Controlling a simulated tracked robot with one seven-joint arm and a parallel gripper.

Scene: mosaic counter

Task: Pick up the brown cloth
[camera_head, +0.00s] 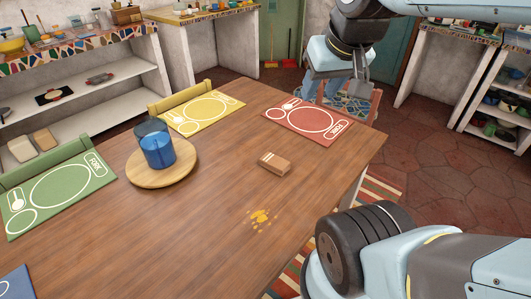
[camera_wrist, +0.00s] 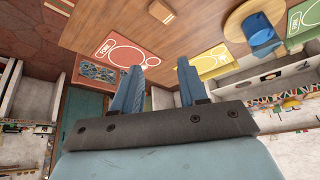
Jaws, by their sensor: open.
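The brown cloth (camera_head: 275,163) lies folded into a small block on the wooden table, right of the middle. It also shows at the top edge of the wrist view (camera_wrist: 161,10). My gripper (camera_head: 337,92) hangs beyond the cloth, up and to the right in the head view, over the far end of the table near the red placemat. In the wrist view my gripper (camera_wrist: 158,67) has its two blue fingers spread apart with nothing between them. The cloth is apart from the fingers.
A yellow stain (camera_head: 260,217) lies nearer than the cloth. Red (camera_head: 308,120), yellow (camera_head: 203,113) and green (camera_head: 62,190) placemats lie around. The table around the cloth is clear.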

